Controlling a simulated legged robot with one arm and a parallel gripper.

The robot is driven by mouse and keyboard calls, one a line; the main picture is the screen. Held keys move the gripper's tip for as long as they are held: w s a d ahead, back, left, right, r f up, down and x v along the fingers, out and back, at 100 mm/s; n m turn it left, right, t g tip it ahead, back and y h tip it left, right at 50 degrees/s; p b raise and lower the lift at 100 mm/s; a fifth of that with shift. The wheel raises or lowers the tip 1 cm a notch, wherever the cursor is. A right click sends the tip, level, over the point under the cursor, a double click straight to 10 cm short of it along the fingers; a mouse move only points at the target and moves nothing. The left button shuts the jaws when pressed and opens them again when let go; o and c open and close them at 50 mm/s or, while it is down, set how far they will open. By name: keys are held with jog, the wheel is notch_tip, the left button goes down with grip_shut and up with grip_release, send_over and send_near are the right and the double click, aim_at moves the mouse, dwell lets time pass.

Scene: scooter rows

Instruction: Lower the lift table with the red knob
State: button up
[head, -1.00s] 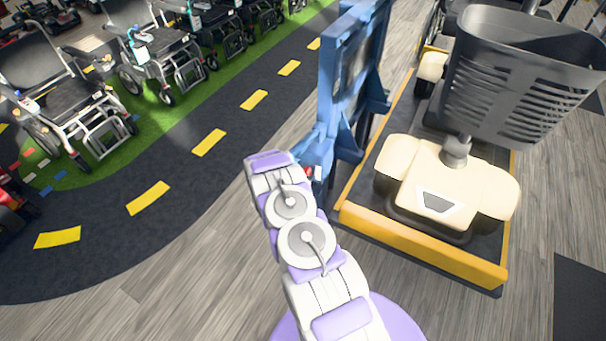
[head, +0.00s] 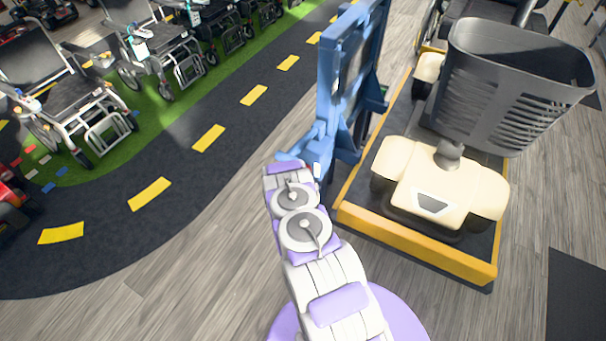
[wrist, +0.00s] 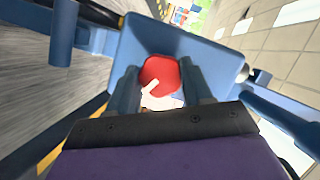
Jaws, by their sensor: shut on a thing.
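The red knob (wrist: 160,75) sits in a blue housing of the lift mechanism in the wrist view, with a small white mark on it. My gripper (wrist: 163,88) is shut on the knob, one dark finger on each side. In the head view the blue lift frame (head: 340,85) stands upright beside the lift table (head: 408,245), a dark platform with a yellow edge. My arm reaches to the frame's lower left part. The gripper and most of the knob are hidden behind my arm in that view.
A cream scooter (head: 440,190) with a dark grey basket (head: 515,80) stands on the platform. Several wheelchairs (head: 70,95) line the green strip at left. A dark path (head: 180,160) with yellow dashes and wood-look floor lie clear at left.

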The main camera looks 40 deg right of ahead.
jog(key=shift+s+d+f+m, duration=0.1)
jog(key=shift+s+f+m, duration=0.1)
jog(key=shift+m, duration=0.5)
jog(key=shift+t, duration=0.3)
jog(key=o, duration=1)
jog(key=shift+o, duration=0.2)
jog(key=p+v, duration=0.2)
jog(key=v, duration=1.5)
jog(key=shift+a, duration=0.25)
jog(key=shift+w+f, duration=0.1)
jog(key=shift+f, duration=0.05)
